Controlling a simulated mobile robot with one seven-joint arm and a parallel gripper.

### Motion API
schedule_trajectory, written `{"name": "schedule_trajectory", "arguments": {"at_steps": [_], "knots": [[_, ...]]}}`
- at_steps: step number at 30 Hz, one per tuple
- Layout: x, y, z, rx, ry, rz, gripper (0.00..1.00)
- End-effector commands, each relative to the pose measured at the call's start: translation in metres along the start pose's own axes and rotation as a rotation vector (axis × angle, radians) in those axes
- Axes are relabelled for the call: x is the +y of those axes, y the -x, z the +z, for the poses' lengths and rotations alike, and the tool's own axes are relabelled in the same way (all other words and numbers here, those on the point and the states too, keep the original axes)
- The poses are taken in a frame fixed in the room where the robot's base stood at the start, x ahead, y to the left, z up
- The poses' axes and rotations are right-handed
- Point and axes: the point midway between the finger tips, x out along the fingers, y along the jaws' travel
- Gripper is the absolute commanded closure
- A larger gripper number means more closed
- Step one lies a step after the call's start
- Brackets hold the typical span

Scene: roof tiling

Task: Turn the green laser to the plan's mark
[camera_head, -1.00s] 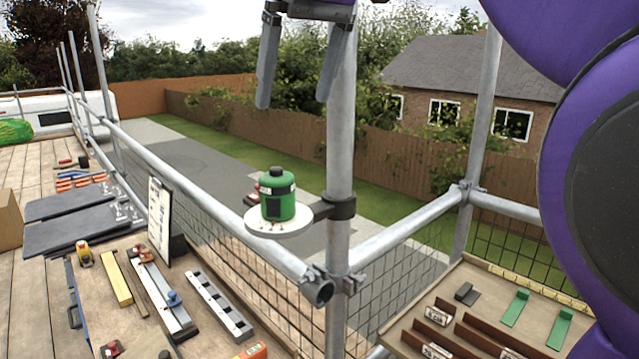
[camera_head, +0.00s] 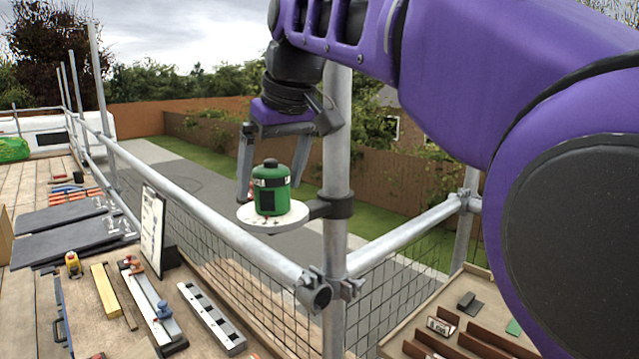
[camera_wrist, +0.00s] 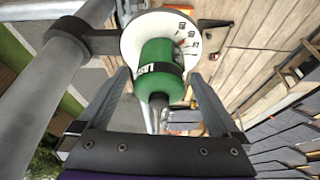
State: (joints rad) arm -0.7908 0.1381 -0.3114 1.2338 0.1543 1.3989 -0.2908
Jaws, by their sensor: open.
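The green laser (camera_head: 270,192) stands upright on a round white plate (camera_head: 252,222) clamped to a scaffold pole. It has a black knob on top and a dark window on its side. My gripper (camera_head: 270,190) is open, with one finger on each side of the laser. In the wrist view the laser (camera_wrist: 160,75) sits between the two fingers, with a visible gap on each side. Red and dark marks show on the plate (camera_wrist: 133,42) in the wrist view. A clipboard with a sheet (camera_head: 152,220) stands on the bench; its writing is too small to read.
The scaffold pole (camera_head: 336,150) rises right beside the plate, and a rail (camera_head: 200,205) runs behind it. The bench holds a yellow block (camera_head: 105,290), a level and a slotted bar (camera_head: 210,315). A tray with brown strips (camera_head: 470,335) is at the lower right.

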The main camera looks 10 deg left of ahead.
Motion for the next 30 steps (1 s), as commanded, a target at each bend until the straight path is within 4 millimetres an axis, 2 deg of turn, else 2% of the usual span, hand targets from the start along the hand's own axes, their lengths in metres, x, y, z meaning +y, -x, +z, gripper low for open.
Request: {"name": "schedule_trajectory", "arguments": {"at_steps": [9, 23, 24, 30], "knots": [[-0.0001, -0.0029, 0.0, 0.0, 0.0, 0.0, 0.01], [-0.0002, -0.0026, -0.0001, 0.0, 0.0, -0.001, 0.84], [-0.0002, -0.0026, -0.0001, 0.0, 0.0, -0.001, 0.87], [-0.0003, -0.0019, -0.0003, 0.0, -0.019, 0.006, 0.87]]}}
